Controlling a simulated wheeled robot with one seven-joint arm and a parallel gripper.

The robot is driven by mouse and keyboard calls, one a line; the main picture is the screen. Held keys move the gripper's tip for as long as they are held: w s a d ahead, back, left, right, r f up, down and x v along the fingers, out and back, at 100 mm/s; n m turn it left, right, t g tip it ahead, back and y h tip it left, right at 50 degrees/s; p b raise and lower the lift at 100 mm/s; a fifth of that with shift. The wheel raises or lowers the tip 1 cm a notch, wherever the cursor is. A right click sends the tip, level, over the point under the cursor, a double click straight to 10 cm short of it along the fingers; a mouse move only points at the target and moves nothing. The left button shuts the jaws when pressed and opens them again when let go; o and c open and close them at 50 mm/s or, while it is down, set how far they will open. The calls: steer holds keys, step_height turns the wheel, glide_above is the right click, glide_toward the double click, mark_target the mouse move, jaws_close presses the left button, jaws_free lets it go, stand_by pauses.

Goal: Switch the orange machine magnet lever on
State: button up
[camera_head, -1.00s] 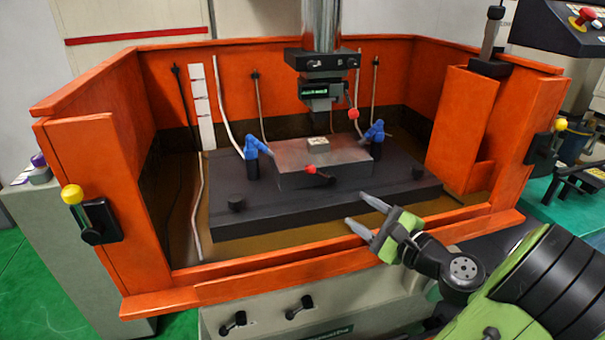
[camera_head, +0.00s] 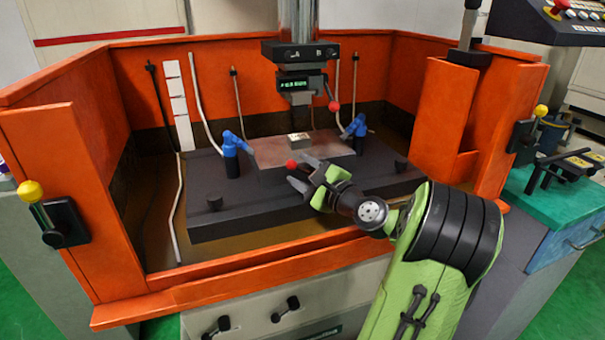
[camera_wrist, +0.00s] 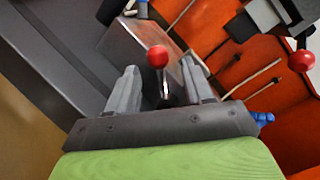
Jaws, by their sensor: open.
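The magnet lever (camera_head: 291,165) has a red ball knob and sits at the front of the grey metal block inside the orange machine's tank. My gripper (camera_head: 303,174) is open and empty, close to the lever at the block's front. In the wrist view the lever's red knob (camera_wrist: 157,56) appears between and just beyond my two grey fingers (camera_wrist: 160,82). Its dark stem runs down between them. I cannot tell whether either finger touches it. In the head view my gripper hides the lever's stem.
The grey block (camera_head: 270,153) stands on a dark table (camera_head: 250,222), with blue nozzles (camera_head: 231,145) nearby. The machine head (camera_head: 297,80) hangs above, with another red-knobbed lever (camera_head: 333,105). The orange front rim (camera_head: 240,272) runs below my arm. A yellow-knobbed lever (camera_head: 31,191) is at left, another (camera_head: 541,111) at right.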

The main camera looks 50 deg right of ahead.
steer(key=shift+w, duration=0.15)
jaws_close()
stand_by(0.4)
